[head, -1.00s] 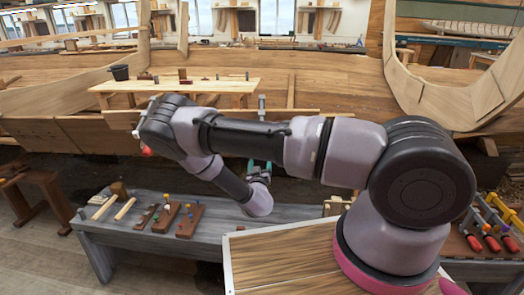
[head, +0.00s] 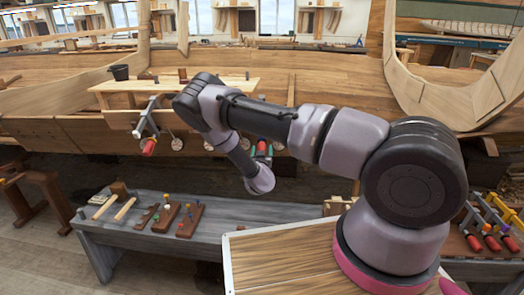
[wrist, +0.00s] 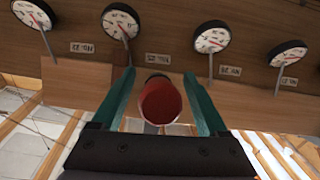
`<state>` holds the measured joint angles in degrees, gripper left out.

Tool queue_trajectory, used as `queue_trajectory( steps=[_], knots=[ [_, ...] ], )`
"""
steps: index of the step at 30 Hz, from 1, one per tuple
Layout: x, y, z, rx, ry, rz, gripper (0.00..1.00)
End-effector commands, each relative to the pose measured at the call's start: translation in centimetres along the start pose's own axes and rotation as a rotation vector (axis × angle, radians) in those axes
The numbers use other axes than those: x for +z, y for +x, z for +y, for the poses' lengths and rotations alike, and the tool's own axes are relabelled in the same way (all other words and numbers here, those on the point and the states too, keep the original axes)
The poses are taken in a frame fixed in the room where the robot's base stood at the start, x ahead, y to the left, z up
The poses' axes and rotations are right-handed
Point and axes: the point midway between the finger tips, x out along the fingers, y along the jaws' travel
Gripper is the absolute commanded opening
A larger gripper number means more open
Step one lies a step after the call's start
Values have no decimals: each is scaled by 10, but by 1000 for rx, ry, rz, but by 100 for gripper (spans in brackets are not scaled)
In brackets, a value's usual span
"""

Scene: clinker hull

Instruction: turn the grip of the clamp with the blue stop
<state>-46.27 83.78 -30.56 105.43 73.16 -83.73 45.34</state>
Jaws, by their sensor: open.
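A clamp's red grip (wrist: 160,100) shows end-on in the wrist view, between the two green fingers of my gripper (wrist: 159,92). The fingers are open, one on each side, with a visible gap to the grip. In the head view my gripper (head: 263,152) is at the hull's lower plank, at the red grip. My arm hides most of this clamp, and I cannot see a blue stop on it. Another clamp (head: 150,118) with a red grip hangs further left on the plank; its stop colour is not clear.
Several round dials with labels line the plank, such as this white one (wrist: 211,38). A grey bench (head: 270,212) with tools stands below. More red-gripped clamps (head: 492,243) lie at the right. A wooden table (head: 180,86) with a black bucket stands behind.

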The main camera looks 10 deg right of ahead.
Motion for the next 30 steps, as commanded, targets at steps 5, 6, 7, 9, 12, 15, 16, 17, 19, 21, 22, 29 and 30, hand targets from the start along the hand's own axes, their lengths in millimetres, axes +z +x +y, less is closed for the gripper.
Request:
queue_trajectory(
  steps=[5,6,7,9,12,15,16,17,19,21,22,29,30],
  knots=[
    [0,3,0,-1,-1,1,76],
    [0,3,0,-1,-1,0,76],
    [0,3,0,-1,-1,1,76],
    [0,3,0,-1,-1,1,76],
    [0,3,0,-1,-1,0,38],
    [0,3,0,-1,-1,0,0],
    [0,3,0,-1,-1,0,0],
    [0,3,0,-1,-1,0,0],
    [0,3,0,-1,-3,0,0],
    [0,3,0,1,-9,1,0],
    [0,3,-1,3,-13,1,0],
    [0,2,0,34,-95,1,0],
    [0,2,0,43,-119,0,0]
  ],
)
